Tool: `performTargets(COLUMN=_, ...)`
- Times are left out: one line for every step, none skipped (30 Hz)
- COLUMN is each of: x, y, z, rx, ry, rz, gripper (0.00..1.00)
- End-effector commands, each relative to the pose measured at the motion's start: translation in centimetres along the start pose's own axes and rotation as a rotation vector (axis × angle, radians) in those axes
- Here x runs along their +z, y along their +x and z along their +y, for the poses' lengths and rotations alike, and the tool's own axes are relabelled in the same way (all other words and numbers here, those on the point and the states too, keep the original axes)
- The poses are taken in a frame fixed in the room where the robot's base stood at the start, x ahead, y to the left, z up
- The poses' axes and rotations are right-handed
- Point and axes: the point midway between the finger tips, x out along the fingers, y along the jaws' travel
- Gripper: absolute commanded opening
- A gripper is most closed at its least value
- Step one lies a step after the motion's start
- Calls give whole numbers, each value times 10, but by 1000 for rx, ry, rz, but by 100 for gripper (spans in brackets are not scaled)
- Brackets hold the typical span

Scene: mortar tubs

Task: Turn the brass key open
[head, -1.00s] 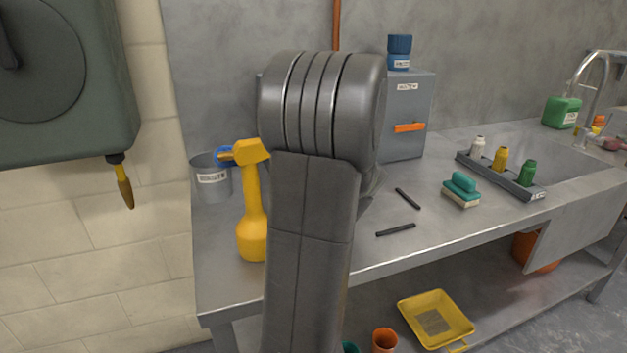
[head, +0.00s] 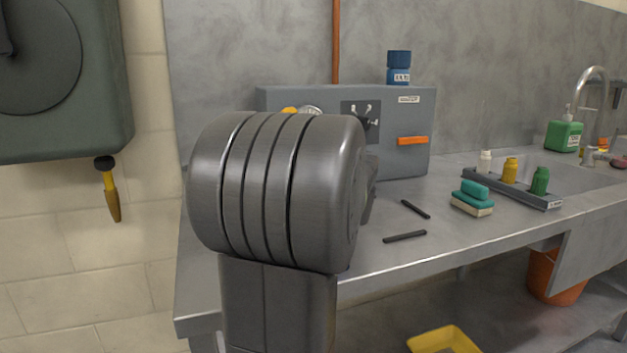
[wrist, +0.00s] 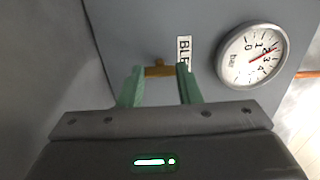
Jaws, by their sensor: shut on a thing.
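The brass key (wrist: 158,71) sits on the grey panel in the wrist view, its bar lying crosswise between my green fingertips. My gripper (wrist: 160,67) is shut on it, with one finger at each end of the bar. A label lettered "BLE" (wrist: 183,50), partly covered by a finger, is just right of the key. A round pressure gauge (wrist: 250,54) marked "bar" is further right, its red needle between 2 and 3. In the head view my arm hides the gripper and most of the panel's left part.
The grey panel box (head: 400,155) has an orange handle (head: 412,140), a black knob (head: 367,122) and a blue jar (head: 399,68) on top.

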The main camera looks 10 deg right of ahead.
Motion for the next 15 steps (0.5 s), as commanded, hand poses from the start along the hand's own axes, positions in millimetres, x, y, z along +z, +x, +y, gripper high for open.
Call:
performTargets(x=0, y=0, z=1, rx=0, ry=-7, rz=-1, gripper=8)
performTargets(x=0, y=0, z=1, rx=0, ry=-10, rz=-1, gripper=8)
performTargets(x=0, y=0, z=1, rx=0, ry=-13, rz=-1, gripper=8)
performTargets(x=0, y=0, z=0, rx=1, ry=-15, rz=-1, gripper=8)
performTargets(x=0, y=0, z=0, rx=1, ry=-16, rz=-1, gripper=8)
performTargets(x=0, y=0, z=0, rx=1, ry=-17, rz=-1, gripper=8)
performTargets(x=0, y=0, z=0, rx=1, ry=-17, rz=-1, gripper=8)
performTargets(x=0, y=0, z=0, rx=1, ry=-17, rz=-1, gripper=8)
performTargets(x=0, y=0, z=0, rx=1, ry=-17, rz=-1, gripper=8)
performTargets(x=0, y=0, z=0, rx=1, ry=-17, rz=-1, gripper=8)
performTargets(x=0, y=0, z=0, rx=1, ry=-17, rz=-1, gripper=8)
performTargets(x=0, y=0, z=0, rx=1, ry=-17, rz=-1, gripper=8)
performTargets(x=0, y=0, z=0, rx=1, ry=-16, rz=-1, gripper=8)
performTargets(x=0, y=0, z=0, rx=1, ry=-16, rz=-1, gripper=8)
performTargets(x=0, y=0, z=0, rx=1, ry=-16, rz=-1, gripper=33)
